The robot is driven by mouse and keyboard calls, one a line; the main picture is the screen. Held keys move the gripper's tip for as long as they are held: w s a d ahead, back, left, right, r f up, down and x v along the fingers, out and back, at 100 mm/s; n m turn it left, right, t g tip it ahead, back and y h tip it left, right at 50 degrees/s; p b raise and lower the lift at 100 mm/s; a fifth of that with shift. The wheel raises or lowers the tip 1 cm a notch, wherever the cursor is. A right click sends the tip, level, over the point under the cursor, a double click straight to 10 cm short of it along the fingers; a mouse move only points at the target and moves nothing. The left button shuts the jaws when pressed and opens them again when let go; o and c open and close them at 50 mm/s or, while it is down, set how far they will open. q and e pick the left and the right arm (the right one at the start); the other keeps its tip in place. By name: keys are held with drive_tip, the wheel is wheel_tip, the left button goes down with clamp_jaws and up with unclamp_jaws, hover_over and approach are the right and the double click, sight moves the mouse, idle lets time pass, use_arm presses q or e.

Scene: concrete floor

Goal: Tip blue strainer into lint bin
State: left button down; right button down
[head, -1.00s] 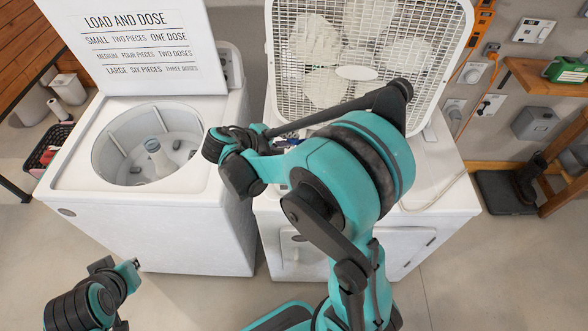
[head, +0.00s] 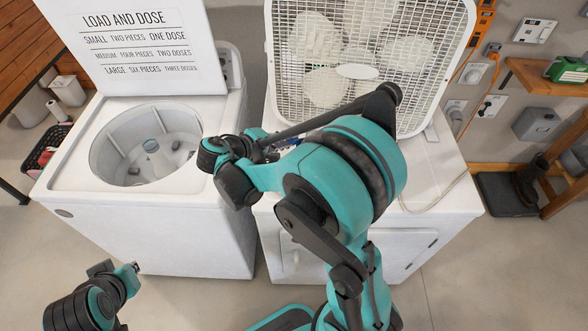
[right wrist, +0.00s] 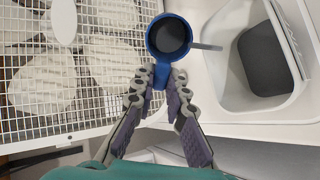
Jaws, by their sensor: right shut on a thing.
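The blue strainer (right wrist: 169,37) shows in the right wrist view as a blue ring with a dark inside. Its short blue grip sits between the fingertips of my right gripper (right wrist: 160,84), which is shut on it. A white bin (right wrist: 228,92) with a dark grey inside is just right of the strainer in that view; I cannot tell for certain that it is the lint bin. In the head view my right arm hides the bin and most of the strainer; only a bit of blue (head: 291,143) shows. My left gripper (head: 130,268) is low at the left, its opening unclear.
A white box fan (head: 440,70) stands on the white dryer (head: 425,185), close to my right arm. The open washer (head: 110,222) is at the left with its lid up. Bare concrete floor (head: 480,275) lies in front.

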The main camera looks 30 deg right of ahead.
drive_tip(key=shift+f+h+b, duration=0.3)
drive_tip(key=shift+b, duration=0.25)
drive_tip(key=shift+a+f+h+b, duration=0.15)
drive_tip(key=shift+f+h+b, duration=0.15)
drive_tip(key=shift+b, duration=0.4)
drive_tip(key=shift+a+f+h+b, duration=0.1)
drive_tip(key=shift+f+h+b, duration=0.25)
drive_tip(key=shift+b, duration=0.35)
drive_tip(key=shift+s+a+t+h+b, duration=0.2)
drive_tip(key=shift+a+h+b, duration=0.25)
drive_tip(key=shift+b, duration=0.45)
drive_tip(key=shift+s+a+t+h+b, duration=0.1)
drive_tip(key=shift+a+t+h+b, duration=0.2)
drive_tip(key=shift+b, duration=0.55)
